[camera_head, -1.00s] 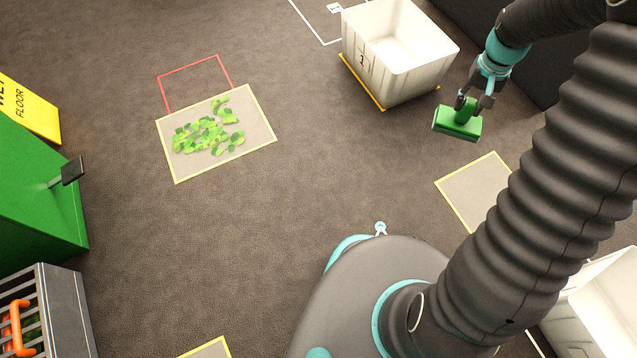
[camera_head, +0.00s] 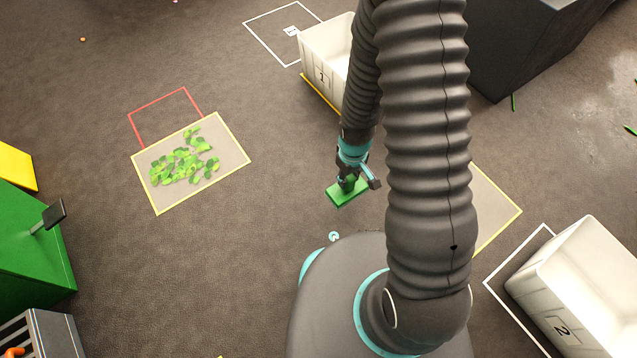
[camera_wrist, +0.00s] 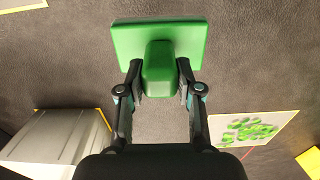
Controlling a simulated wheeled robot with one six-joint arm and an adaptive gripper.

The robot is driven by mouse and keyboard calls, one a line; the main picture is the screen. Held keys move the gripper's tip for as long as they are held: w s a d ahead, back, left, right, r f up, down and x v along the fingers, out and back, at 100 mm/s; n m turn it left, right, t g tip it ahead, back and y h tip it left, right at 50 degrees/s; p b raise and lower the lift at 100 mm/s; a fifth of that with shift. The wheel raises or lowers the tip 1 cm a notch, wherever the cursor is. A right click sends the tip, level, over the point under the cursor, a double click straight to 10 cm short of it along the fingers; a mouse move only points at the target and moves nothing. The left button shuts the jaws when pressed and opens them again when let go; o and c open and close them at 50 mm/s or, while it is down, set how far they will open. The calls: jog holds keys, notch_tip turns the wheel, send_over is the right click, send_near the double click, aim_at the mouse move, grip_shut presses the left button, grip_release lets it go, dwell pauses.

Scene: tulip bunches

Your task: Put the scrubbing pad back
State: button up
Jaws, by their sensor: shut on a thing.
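The scrubbing pad (camera_head: 346,194) is a green rectangular block with a raised green handle. My gripper (camera_head: 349,182) is shut on the handle and holds the pad in front of my base, to the left of my arm, in the head view. In the wrist view, the pad (camera_wrist: 190,38) lies across the top, and the fingers of my gripper (camera_wrist: 160,85) close on both sides of its handle. The pad looks held above the floor; its exact height is hard to tell.
A yellow-edged mat (camera_head: 228,155) with green leaves lies at left, beside a red outline. White bin 1 (camera_head: 318,65) stands behind my arm, and white bin 2 (camera_head: 590,280) at lower right. A green container (camera_head: 30,250) stands far left. Bare floor lies between mat and pad.

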jog(key=shift+w+a+f+b, duration=0.35)
jog(key=shift+w+a+f, duration=1)
jog(key=shift+f, duration=0.5)
jog(key=shift+w+a+f+b, duration=0.4)
jog(key=shift+w+a+f, duration=0.95)
jog(key=shift+f, duration=0.55)
jog(key=shift+w+a+f+b, duration=0.35)
jog(key=shift+w+a+f, duration=1)
jog(key=shift+f, duration=0.5)
jog(key=shift+f, duration=0.1)
jog(key=o, duration=1)
notch_tip(320, 180, up, 12)
jog(key=shift+r+p, duration=0.2)
jog(key=shift+p, duration=0.8)
